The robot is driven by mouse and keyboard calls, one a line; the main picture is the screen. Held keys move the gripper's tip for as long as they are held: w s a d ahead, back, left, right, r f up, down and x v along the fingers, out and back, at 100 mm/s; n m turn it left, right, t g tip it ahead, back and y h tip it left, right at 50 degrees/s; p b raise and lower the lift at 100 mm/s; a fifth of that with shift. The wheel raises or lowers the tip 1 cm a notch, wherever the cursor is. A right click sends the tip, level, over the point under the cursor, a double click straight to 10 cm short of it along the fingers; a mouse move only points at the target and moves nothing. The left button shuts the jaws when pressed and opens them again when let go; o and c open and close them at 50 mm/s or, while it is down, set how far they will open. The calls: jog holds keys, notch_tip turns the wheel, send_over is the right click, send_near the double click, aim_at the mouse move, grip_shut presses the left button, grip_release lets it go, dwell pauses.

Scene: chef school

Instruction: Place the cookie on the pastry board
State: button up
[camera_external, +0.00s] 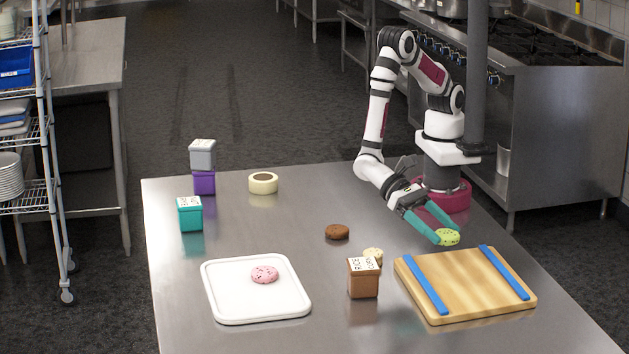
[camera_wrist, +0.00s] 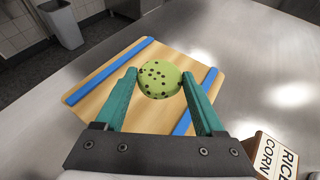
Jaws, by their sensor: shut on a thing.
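A round green cookie with dark spots (camera_external: 448,238) is held between the teal fingertips of my gripper (camera_external: 441,228). The wrist view also shows the green cookie (camera_wrist: 160,79) between both fingers, with the board behind it. The wooden pastry board (camera_external: 464,284) has two blue strips and lies at the front right of the steel table. In the external view the cookie appears at the board's far edge; its exact height above the table is hard to tell. The board's top is bare and shows around the cookie in the wrist view (camera_wrist: 115,92).
A brown box (camera_external: 363,281) stands left of the board, with a small cream item (camera_external: 373,254) behind it. A brown cookie (camera_external: 337,232) lies farther back. A white board (camera_external: 232,303) holds a pink cookie (camera_external: 264,275). Coloured boxes (camera_external: 190,215) stand at the left.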

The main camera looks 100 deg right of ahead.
aim_at(458, 276)
jog(key=s+a+f, duration=0.3)
jog(key=a, duration=0.1)
jog(key=shift+s+f, duration=0.25)
jog(key=shift+s, duration=0.1)
jog(key=shift+a+f, duration=0.1)
jog(key=shift+f, duration=1.9)
jog(key=shift+f, duration=0.15)
jog(key=o, duration=1.3)
